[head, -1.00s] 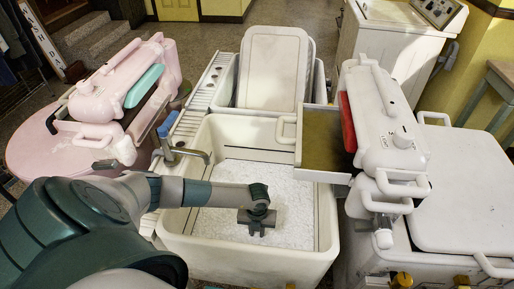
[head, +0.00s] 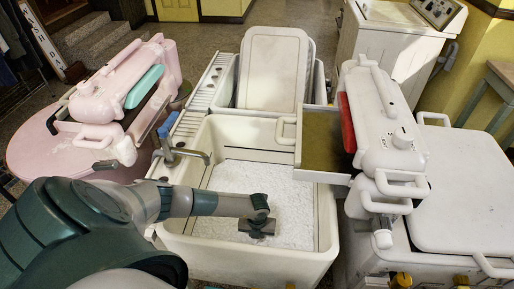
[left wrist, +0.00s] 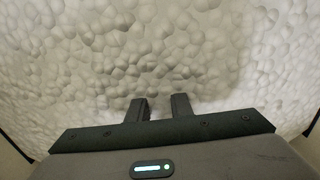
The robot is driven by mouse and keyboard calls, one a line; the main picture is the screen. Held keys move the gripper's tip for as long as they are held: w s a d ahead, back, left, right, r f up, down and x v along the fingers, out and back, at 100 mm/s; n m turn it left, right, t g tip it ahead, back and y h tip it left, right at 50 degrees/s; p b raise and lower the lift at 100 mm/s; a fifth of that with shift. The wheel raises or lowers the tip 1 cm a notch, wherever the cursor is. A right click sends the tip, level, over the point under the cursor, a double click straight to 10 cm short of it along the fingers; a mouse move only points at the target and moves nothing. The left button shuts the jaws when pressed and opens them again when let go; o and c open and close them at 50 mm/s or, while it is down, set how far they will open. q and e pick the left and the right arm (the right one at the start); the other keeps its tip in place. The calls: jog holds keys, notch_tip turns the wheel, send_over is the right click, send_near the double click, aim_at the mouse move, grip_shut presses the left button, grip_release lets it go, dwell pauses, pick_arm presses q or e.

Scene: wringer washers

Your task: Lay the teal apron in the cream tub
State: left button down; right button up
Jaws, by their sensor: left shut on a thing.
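The front cream tub (head: 238,254) in the middle is filled with white suds (head: 285,195). My left gripper (head: 257,234) reaches down into this tub, its tips at the suds. In the left wrist view the two dark fingers (left wrist: 160,106) stand a little apart, their ends against the lumpy white suds. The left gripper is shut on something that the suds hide. I see no apron cloth in either view; the teal piece (head: 145,86) at the pink wringer looks like a roller. My right gripper is not in view.
A pink wringer washer (head: 118,85) stands left and a white one (head: 385,130) right. A tray (head: 322,176) juts over the tub's right rim. A cream lid or board (head: 272,70) stands behind.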

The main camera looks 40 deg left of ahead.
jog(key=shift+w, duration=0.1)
pick_arm(q)
jog(key=c, duration=1.6)
grip_release()
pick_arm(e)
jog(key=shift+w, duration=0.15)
pick_arm(q)
jog(key=shift+r, duration=0.55)
notch_tip(320, 180, up, 11)
jog(key=shift+f+b, duration=0.1)
jog(key=shift+b, duration=0.6)
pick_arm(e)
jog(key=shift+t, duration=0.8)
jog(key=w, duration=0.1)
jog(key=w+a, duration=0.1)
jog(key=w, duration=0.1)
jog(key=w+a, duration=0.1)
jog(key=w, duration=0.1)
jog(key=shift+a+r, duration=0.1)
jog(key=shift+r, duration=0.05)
